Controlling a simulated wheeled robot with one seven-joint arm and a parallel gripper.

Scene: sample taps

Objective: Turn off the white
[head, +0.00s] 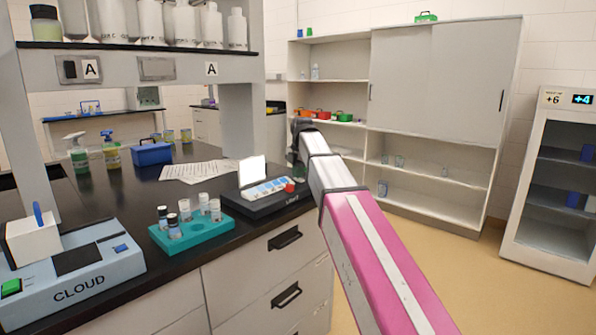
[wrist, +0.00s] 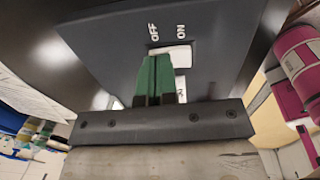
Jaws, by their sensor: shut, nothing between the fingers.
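In the wrist view a dark device face (wrist: 112,45) carries the labels OFF and ON side by side. A white rocker switch (wrist: 181,56) lies just below the labels. My gripper (wrist: 157,62) has green fingers pressed together and empty. Their tips overlap the OFF-side part of the switch in the picture; I cannot tell whether they touch it. In the head view a black device (head: 262,204) with a raised white lid (head: 252,171) stands at the bench's right edge. My arm's end is beside and behind it, and the fingers are not clearly seen there.
A teal rack (head: 190,238) with several vials stands left of the black device. A blue-grey CLOUD device (head: 72,268) is at the front left. Papers (head: 198,171) and a blue box (head: 152,153) lie further back. Drawer handles (head: 285,239) project from the bench front.

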